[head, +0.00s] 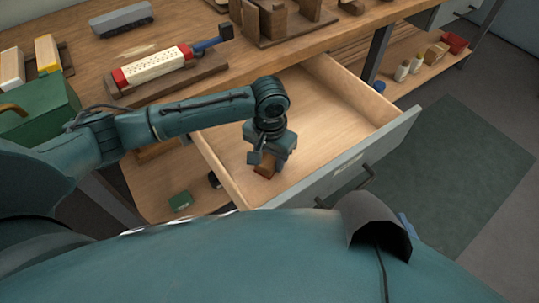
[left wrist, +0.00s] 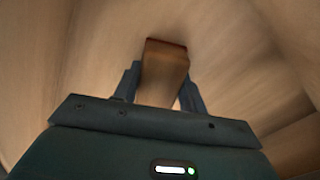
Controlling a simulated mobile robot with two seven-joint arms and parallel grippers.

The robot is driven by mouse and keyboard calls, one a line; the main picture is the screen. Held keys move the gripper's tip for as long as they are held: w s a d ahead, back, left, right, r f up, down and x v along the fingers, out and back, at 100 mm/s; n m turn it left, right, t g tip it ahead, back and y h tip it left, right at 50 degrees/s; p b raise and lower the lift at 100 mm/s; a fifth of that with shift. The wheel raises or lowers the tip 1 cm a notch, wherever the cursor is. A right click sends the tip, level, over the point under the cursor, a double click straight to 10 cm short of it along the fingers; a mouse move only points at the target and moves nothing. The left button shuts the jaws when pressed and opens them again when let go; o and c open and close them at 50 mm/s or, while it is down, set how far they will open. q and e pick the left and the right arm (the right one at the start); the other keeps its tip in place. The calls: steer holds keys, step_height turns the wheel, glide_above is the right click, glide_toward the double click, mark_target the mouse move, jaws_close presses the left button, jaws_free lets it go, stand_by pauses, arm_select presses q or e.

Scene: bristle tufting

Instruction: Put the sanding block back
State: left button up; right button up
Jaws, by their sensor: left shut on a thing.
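My left gripper (head: 266,160) reaches down inside the open drawer (head: 345,112). It is shut on a small brown block, the sanding block (head: 266,172), near the drawer's front left part. In the left wrist view the block (left wrist: 164,72) sits between the two fingers of the gripper (left wrist: 160,88), with a darker reddish-brown top edge. I cannot tell whether the block touches the drawer floor. The drawer shows no other thing in it. My right gripper is not in view.
The workbench top (head: 165,45) holds a red-and-white perforated block on a wooden base (head: 165,82), a grey block (head: 122,20), wooden pieces (head: 272,20) and a green box (head: 38,118). The grey drawer front (head: 340,165) has a dark handle. Bottles (head: 402,70) stand on a lower shelf.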

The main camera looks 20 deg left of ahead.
mark_target(269, 156)
arm_select(q)
steer(key=o, duration=0.9)
steer(key=shift+o, duration=0.2)
steer(key=shift+r, duration=0.15)
step_height(269, 156, up, 12)
steer(key=p, duration=0.3)
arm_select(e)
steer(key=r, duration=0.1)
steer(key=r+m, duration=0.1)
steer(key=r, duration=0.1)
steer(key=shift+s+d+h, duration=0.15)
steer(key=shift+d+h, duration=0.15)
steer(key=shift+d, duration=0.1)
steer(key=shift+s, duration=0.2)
